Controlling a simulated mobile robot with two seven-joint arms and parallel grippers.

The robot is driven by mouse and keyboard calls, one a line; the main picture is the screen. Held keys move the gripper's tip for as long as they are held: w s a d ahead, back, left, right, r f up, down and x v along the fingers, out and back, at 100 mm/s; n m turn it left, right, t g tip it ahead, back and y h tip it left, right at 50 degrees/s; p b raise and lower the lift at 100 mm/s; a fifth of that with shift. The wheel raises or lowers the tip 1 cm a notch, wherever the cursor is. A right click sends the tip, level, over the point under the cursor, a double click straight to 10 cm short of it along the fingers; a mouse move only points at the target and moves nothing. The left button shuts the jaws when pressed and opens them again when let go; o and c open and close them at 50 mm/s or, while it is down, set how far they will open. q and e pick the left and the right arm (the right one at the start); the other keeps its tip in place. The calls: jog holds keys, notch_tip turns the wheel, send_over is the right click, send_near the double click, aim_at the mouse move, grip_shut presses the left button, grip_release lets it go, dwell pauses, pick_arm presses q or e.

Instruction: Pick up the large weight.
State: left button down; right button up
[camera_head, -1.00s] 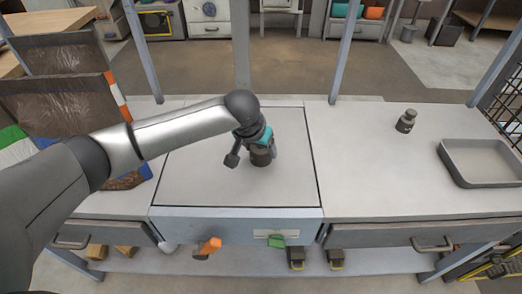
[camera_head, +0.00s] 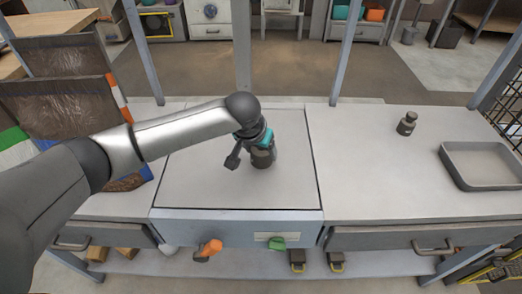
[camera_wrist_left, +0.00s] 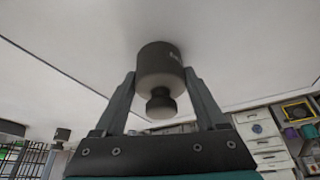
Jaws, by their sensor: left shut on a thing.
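The large weight (camera_head: 263,160) is a dark grey cylinder with a knob on top. It stands upright on the pale plate (camera_head: 200,180) in the middle of the bench. My left gripper (camera_head: 262,147) reaches down over it and is shut on it, partly hiding its top. In the left wrist view the weight (camera_wrist_left: 160,62) sits between the two fingers (camera_wrist_left: 160,88), with its base against or very close to the plate; I cannot tell a gap. My right gripper is not in view.
A smaller weight (camera_head: 407,123) stands on the bench to the right, near a grey tray (camera_head: 483,186). Bags of pellets (camera_head: 62,108) stand at the left. The bench right of the plate is mostly clear.

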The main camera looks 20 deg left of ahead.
pick_arm(q)
jog(key=shift+w+r, duration=0.15)
jog(key=shift+r, duration=0.45)
notch_tip(320, 180, up, 4)
jog(key=shift+r+p, duration=0.1)
jog(key=shift+p, duration=0.9)
notch_tip(320, 180, up, 4)
jog(key=shift+f+p, duration=0.1)
jog(key=shift+p, duration=0.65)
jog(key=shift+r, duration=0.45)
jog(key=shift+d+r, duration=0.1)
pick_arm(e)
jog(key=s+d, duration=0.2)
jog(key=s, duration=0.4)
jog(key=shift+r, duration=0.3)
